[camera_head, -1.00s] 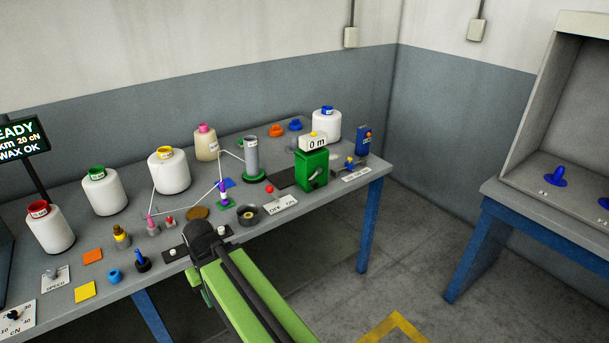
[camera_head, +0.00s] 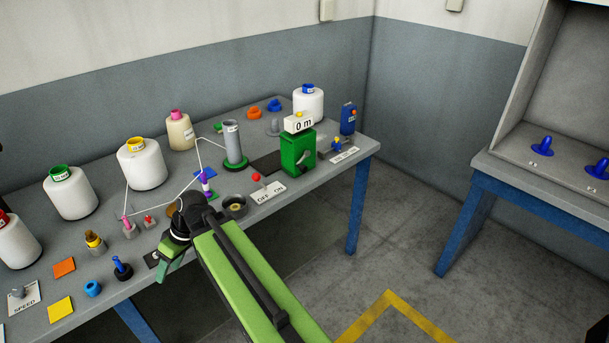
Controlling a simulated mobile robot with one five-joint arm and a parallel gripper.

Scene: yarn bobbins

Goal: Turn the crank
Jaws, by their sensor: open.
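A green box (camera_head: 291,154) with a white "0 m" counter (camera_head: 299,123) on top stands near the right end of the table. Its small grey crank (camera_head: 307,158) is on the side facing me. My green arm reaches in from the bottom, and my gripper (camera_head: 168,262) hangs from its dark end joint near the table's front edge. The gripper is open, and I see nothing in it. It is well to the left of the crank and apart from it. The arm's end hides part of the table edge.
A switch plate with a red knob (camera_head: 256,177) and a dark round cup (camera_head: 235,207) lie between my gripper and the green box. A blue device (camera_head: 348,118) stands right of the box. White yarn cones (camera_head: 142,164) line the back. Floor is clear in front of the table's right end.

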